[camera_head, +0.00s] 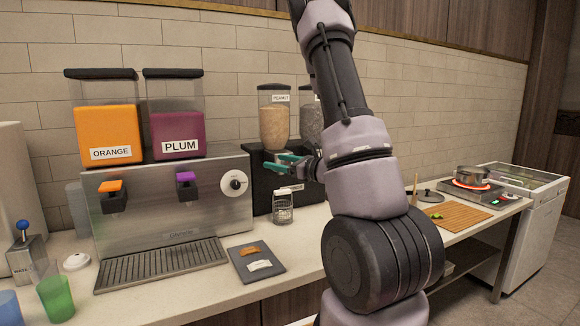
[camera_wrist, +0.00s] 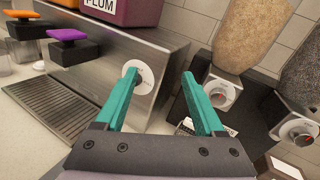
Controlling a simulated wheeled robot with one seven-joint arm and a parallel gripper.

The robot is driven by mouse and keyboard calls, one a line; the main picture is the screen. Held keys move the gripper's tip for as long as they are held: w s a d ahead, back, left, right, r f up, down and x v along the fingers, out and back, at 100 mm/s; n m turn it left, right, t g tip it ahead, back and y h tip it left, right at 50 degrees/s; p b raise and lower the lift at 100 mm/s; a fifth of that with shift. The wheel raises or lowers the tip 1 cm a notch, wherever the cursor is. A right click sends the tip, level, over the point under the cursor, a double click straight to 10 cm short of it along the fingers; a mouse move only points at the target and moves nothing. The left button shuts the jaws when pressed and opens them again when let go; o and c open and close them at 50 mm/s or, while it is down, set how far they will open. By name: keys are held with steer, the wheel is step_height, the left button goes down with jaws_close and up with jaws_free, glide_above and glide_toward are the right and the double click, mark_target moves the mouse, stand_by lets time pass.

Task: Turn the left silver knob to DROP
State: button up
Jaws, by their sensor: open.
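A second silver knob (camera_wrist: 299,132) sits farther right under a dark-filled hopper. My gripper (camera_wrist: 160,78) is open and empty, with teal fingers, and the left knob lies just right of its right fingertip, not between the fingers. In the head view, my gripper (camera_head: 287,163) is in front of the PEANUT dispenser (camera_head: 274,124) and hides the left knob.
A steel drink machine (camera_head: 158,215) with ORANGE and PLUM tanks stands left; its white dial (camera_head: 235,183) is near my left finger in the wrist view. A clear jar (camera_head: 283,210) stands on the counter below my gripper. A dark tray (camera_head: 256,260) lies in front.

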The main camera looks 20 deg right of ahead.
mark_target(288, 164)
steer(key=d+f+m+t+h, duration=0.2)
steer(key=d+f+m+h, duration=0.3)
steer(key=d, duration=0.5)
steer(key=shift+n+h, duration=0.5)
steer(key=shift+h, duration=0.1)
steer(key=w, duration=0.7)
steer(key=w+a, duration=0.1)
steer(key=w, duration=0.3)
steer(key=shift+w+r, duration=0.2)
jaws_close()
